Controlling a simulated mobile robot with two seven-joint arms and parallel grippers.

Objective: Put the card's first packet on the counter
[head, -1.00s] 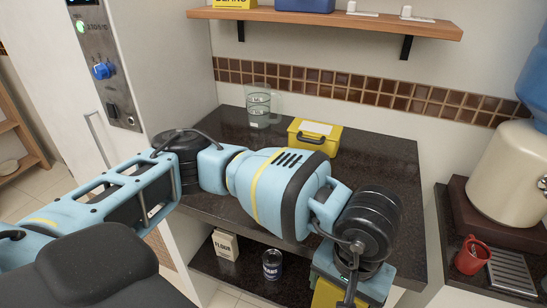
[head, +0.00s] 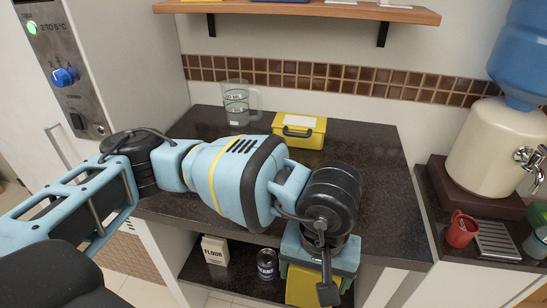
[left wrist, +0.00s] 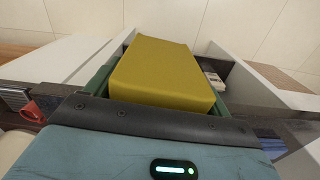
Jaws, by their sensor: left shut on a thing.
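My left gripper (head: 316,286) is in front of the counter (head: 370,190), below its top and near the lower shelf. It is shut on a yellow packet (head: 301,287), mostly hidden behind the wrist and finger in the head view. In the left wrist view the yellow packet (left wrist: 165,70) shows as a plain block between the green fingers; no label faces the camera. A white card or label (head: 299,121) lies on the lid of a yellow box (head: 284,133) on the counter. My right gripper is not in view.
A clear measuring jug (head: 236,105) stands at the counter's back left. Below, a flour packet (head: 215,250) and a dark can (head: 267,263) stand on the lower shelf. A red mug (head: 461,230) and water dispenser (head: 497,145) are at right. The counter's right part is clear.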

